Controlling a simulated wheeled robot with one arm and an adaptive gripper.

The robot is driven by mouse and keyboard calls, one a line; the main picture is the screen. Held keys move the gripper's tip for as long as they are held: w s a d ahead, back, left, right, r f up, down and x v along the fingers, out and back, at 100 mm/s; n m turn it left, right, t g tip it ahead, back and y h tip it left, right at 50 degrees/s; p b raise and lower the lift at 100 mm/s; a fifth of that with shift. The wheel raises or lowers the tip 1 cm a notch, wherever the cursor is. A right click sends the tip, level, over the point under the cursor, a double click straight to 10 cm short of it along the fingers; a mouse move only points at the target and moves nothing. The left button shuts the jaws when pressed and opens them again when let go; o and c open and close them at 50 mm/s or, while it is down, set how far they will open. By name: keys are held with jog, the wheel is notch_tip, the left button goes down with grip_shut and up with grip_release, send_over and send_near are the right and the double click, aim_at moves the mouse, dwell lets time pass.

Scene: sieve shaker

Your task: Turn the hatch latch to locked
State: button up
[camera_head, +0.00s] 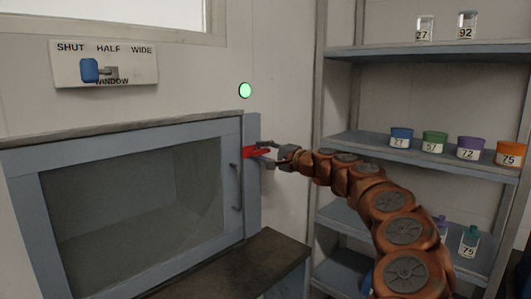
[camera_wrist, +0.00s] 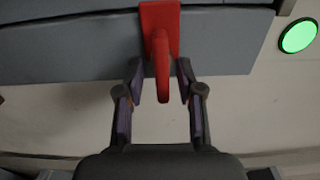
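The hatch (camera_head: 140,205) has a blue-grey frame and a glass pane, and its door looks closed. The red latch (camera_head: 257,153) is on the right side of the frame, above and right of the door handle (camera_head: 235,187). In the wrist view the red latch (camera_wrist: 161,50) has its lever between the two fingers. My gripper (camera_head: 272,152) is at the latch; in the wrist view my gripper (camera_wrist: 160,85) is open, with a finger on each side of the lever and small gaps visible. Whether a finger touches it I cannot tell.
A green round light (camera_head: 245,90) glows above the latch. A window switch panel (camera_head: 104,63) is at upper left. A shelf unit (camera_head: 420,142) with several numbered jars stands to the right. A dark bench top (camera_head: 265,262) lies below the hatch.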

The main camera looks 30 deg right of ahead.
jog(key=shift+d, duration=0.15)
jog(key=shift+s+d, duration=0.2)
jog(key=shift+s, duration=0.35)
jog(key=v, duration=1)
jog(key=shift+s, duration=0.4)
